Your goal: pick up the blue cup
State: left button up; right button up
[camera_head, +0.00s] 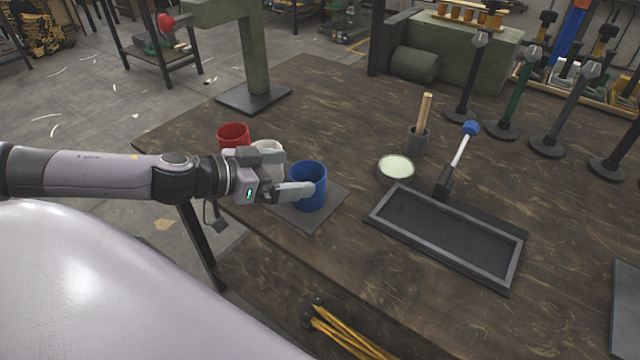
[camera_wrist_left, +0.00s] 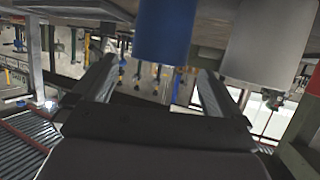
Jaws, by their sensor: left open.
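The blue cup (camera_head: 308,186) stands upright on a dark square mat (camera_head: 322,218) near the table's left edge. My left gripper (camera_head: 302,188) reaches in from the left at the cup, its fingers open. In the left wrist view the blue cup (camera_wrist_left: 165,30) hangs into the top of the picture, between the two spread fingers (camera_wrist_left: 153,85). I cannot tell whether a finger touches it. A white cup (camera_head: 268,152) is just behind the gripper, partly hidden by it; it also shows in the left wrist view (camera_wrist_left: 264,42), beside the right-hand finger. My right gripper is not in view.
A red cup (camera_head: 233,136) stands behind the white one. A shallow dark tray (camera_head: 447,236), a round pale-filled dish (camera_head: 396,169) and a dark pot with a wooden stick (camera_head: 418,140) are to the right. A green press column (camera_head: 253,60) stands at the back left.

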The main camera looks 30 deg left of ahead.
aim_at(321, 173)
pick_arm(q)
jog(key=shift+w+d+f+p, duration=0.1)
jog(key=shift+w+p, duration=0.35)
jog(key=shift+p, duration=0.15)
jog(key=shift+w+d+f, duration=0.25)
jog(key=shift+w+d+f+p, duration=0.1)
jog(key=shift+w+d+p, duration=0.05)
jog(key=shift+w+p, duration=0.3)
jog(key=shift+f+p+x, duration=0.15)
jog(key=shift+p+x, duration=0.2)
jog(key=shift+x, duration=0.75)
jog(key=shift+f+p+x, duration=0.15)
jog(key=shift+p+x, duration=0.2)
jog(key=shift+x, duration=0.7)
jog(key=shift+s, duration=0.15)
jog(key=c, duration=1.1)
